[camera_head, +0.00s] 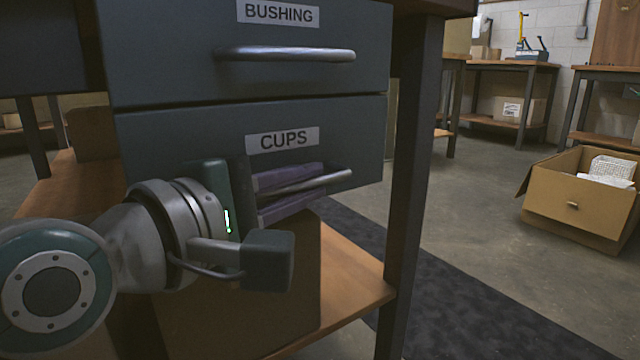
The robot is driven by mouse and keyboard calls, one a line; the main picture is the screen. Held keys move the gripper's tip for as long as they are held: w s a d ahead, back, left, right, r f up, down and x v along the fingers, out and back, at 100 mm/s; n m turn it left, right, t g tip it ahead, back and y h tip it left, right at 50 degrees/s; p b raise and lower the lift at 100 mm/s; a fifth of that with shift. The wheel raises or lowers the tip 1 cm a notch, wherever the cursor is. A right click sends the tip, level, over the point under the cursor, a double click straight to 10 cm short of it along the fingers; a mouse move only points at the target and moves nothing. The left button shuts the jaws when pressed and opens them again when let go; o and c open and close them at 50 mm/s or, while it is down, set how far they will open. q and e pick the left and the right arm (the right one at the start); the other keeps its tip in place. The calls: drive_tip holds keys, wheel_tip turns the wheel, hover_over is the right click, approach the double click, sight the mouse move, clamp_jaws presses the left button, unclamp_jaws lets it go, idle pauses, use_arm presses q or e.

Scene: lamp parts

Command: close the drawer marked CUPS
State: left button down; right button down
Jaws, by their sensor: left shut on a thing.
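The drawer marked CUPS (350,135) is the lower grey drawer under the workbench, in the head view. Its front looks about in line with the drawer above; I cannot tell whether a small gap stays behind it. Its silver bar handle (338,182) runs across the lower part of the front. My left gripper (290,192) comes in from the left, with its purple-grey fingers shut around the handle. The wrist hides the lower left of the drawer front. My right gripper is not in view.
The drawer marked BUSHING (170,50) is directly above, with its own bar handle (290,54). A dark bench leg (408,180) stands just right of the drawers. A wooden lower shelf (345,275) lies below. An open cardboard box (575,205) sits on the floor at right.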

use_arm(q)
drive_tip(key=c, duration=0.9)
unclamp_jaws()
drive_tip(key=shift+w+a, duration=0.15)
drive_tip(key=shift+w, duration=0.05)
drive_tip(key=shift+s, duration=0.1)
drive_tip(key=shift+s, duration=0.15)
drive_tip(key=p+v, duration=0.5)
drive_tip(key=v, duration=0.4)
drive_tip(key=shift+s+a, duration=0.2)
drive_tip(key=shift+s, duration=0.05)
